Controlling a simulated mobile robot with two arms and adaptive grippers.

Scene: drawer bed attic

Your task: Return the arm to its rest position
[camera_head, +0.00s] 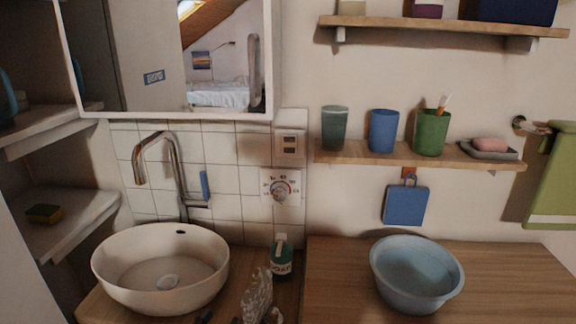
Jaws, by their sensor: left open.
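My left gripper (240,314) shows only in part at the bottom edge of the head view, low in front of the counter between the sink and the blue basin. It is open, and I see nothing held in it. Most of it and its arm are cut off by the frame. A grey mottled piece (258,294) rises there; I cannot tell what it is. A green soap bottle (281,258) stands upright just behind it. My right gripper is not in view.
A round white sink (120,288) with a tall tap (172,165) is at left. A blue basin (417,300) stands on the wooden counter (335,275) at right. A wall shelf (350,157) holds several cups and a soap dish. A mirror cabinet (150,50) hangs above the sink.

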